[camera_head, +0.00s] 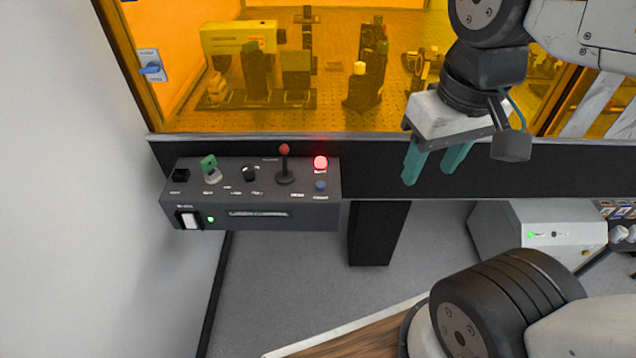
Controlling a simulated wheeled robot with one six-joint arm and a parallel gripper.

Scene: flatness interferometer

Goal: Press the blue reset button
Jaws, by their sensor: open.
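The blue reset button (321,185) is a small round button at the right end of the top of a dark grey control box (262,214). A lit red lamp (320,163) stands just behind it. My gripper (427,178) has teal fingers pointing down and is open and empty. It is to the right of the control box, apart from the button. Nothing covers the button in this view.
A white unit (545,235) stands at the right.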

